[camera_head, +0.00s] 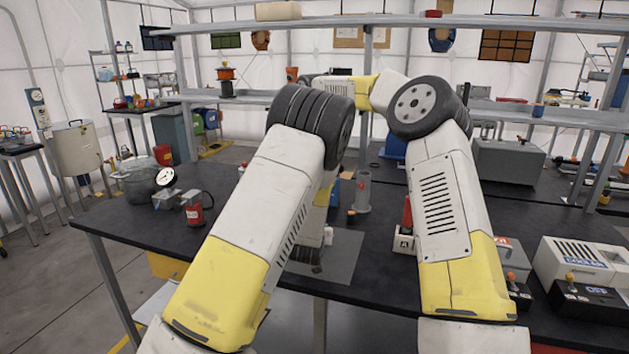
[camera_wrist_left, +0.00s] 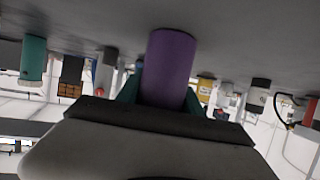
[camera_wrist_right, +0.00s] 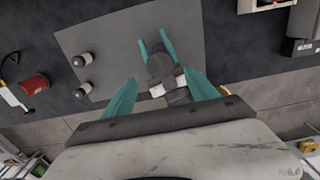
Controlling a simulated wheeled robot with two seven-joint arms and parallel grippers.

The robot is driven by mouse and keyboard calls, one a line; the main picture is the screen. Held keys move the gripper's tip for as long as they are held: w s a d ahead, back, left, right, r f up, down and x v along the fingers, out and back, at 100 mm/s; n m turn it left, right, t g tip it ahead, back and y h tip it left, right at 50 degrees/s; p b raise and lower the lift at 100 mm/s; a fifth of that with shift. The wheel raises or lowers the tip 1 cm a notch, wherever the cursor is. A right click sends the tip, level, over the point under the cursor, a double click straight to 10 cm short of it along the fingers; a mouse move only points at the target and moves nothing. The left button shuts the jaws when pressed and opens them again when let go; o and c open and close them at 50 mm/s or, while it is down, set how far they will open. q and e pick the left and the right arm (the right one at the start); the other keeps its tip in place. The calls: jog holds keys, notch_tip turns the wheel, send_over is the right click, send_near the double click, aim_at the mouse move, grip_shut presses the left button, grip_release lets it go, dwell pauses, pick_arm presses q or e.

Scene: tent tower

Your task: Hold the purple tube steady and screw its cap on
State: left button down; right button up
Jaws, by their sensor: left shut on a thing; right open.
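The purple tube (camera_wrist_left: 170,60) stands out in the left wrist view, close to the dark tabletop, which shows at the top of that picture. My left gripper (camera_wrist_left: 165,88) is shut on it, with teal fingers on both sides. My right gripper (camera_wrist_right: 160,77) is open and empty, its teal fingers spread wide above the grey mat (camera_wrist_right: 213,30). Between and beyond them, another pair of teal fingers shows around a dark round part; I cannot tell whether that part is a cap. I cannot make out the tube's cap. In the head view my arms hide both grippers and the tube.
Two small grey-topped bottles (camera_wrist_right: 82,75) stand on the mat's left side. A red canister (camera_head: 194,215) and gauge (camera_head: 166,177) stand left on the table (camera_head: 115,215). A grey cylinder (camera_head: 362,192) stands at the middle; equipment boxes (camera_head: 585,262) crowd the right.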

notch_tip(320, 180, down, 8)
jog(key=shift+r, duration=0.1)
dwell(0.4)
jog(key=c, duration=1.5)
jog(key=shift+o, duration=0.2)
jog(key=m, duration=0.3)
jog(key=o, duration=1.5)
jog(key=shift+o, duration=0.2)
jog(key=shift+r, duration=0.1)
